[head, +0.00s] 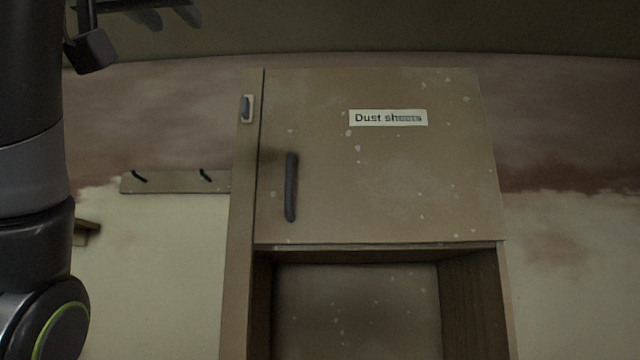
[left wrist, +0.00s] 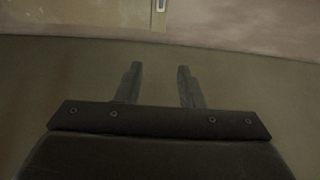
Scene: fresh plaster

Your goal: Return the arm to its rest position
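My left arm (head: 35,150) rises along the left edge of the head view. My left gripper (head: 170,16) shows at the top left of that view, partly cut off by the frame's top edge. In the left wrist view the two fingers of the left gripper (left wrist: 158,75) stand apart with nothing between them. My right arm and gripper are in neither view.
A cabinet (head: 242,200) has a shut upper door (head: 400,185) labelled "Dust sheets" (head: 388,117), with a dark handle (head: 291,187). Below is an open compartment (head: 355,310). A hook rail (head: 172,182) is left of it. The left gripper is clear of the cabinet.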

